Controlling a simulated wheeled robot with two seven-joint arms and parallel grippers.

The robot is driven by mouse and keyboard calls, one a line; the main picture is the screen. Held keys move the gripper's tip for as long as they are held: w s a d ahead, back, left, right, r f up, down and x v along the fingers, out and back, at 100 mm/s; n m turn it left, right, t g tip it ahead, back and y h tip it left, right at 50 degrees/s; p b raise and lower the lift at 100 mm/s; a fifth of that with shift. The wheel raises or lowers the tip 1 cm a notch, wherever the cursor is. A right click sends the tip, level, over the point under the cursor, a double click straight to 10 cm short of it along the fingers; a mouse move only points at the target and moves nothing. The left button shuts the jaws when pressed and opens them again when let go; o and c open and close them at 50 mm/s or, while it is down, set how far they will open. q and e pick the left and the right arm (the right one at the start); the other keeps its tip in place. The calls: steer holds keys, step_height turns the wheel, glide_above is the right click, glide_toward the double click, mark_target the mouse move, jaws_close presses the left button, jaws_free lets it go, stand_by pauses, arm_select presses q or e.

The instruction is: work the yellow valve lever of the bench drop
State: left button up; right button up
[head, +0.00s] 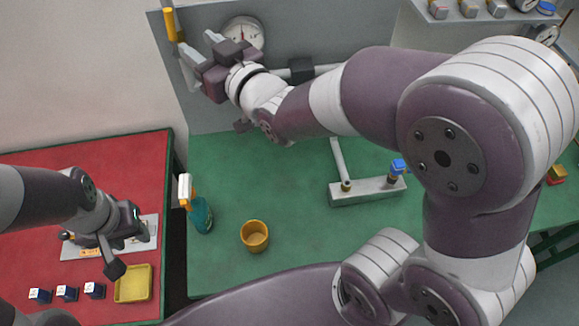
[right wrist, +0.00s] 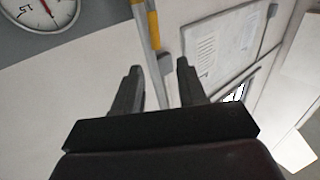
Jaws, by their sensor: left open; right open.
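The yellow valve lever (head: 170,24) stands upright at the upper left edge of the grey panel in the head view. In the right wrist view the yellow lever (right wrist: 154,30) shows beside a silver pipe, above the gap between my fingertips. My right gripper (head: 197,45) is open close to the lever, just below and right of it. Its two fingers (right wrist: 159,70) are apart with nothing gripped; whether the lever is within their depth I cannot tell. My left gripper (head: 132,235) is open and empty above the red table, far from the lever.
A round gauge (head: 243,31) sits on the panel behind my right wrist. The green bench (head: 290,270) holds a spray bottle (head: 201,214), a yellow cup (head: 254,236) and a metal block (head: 368,191) with a blue handle. A yellow tray (head: 133,284) lies on the red table.

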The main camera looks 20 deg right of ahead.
step_height(320, 180, down, 10)
steer(key=w+d+m+g+h+b, duration=0.1)
steer(key=w+d+g+h+b, duration=0.1)
steer(key=d+g+b, duration=0.1)
arm_select(q)
step_height(320, 180, down, 13)
steer(key=w+b, duration=0.1)
steer(key=b, duration=0.8)
steer(key=shift+w+a+r, duration=0.15)
arm_select(e)
steer(key=s+d+f+g+h, duration=0.1)
steer(key=s+d+f+g, duration=0.1)
steer(key=f, duration=0.5)
steer(key=s+d+f+m+g+h, duration=0.1)
steer(key=s+d+f+g+h, duration=0.1)
steer(key=s+f, duration=0.3)
steer(key=s+d+f+m+g+h, duration=0.1)
steer(key=s+d+f+g, duration=0.2)
steer(key=f, duration=0.7)
steer(key=shift+s+d+g, duration=0.25)
steer(key=shift+d+g, duration=0.4)
steer(key=shift+g, duration=0.05)
steer(key=shift+f, duration=0.1)
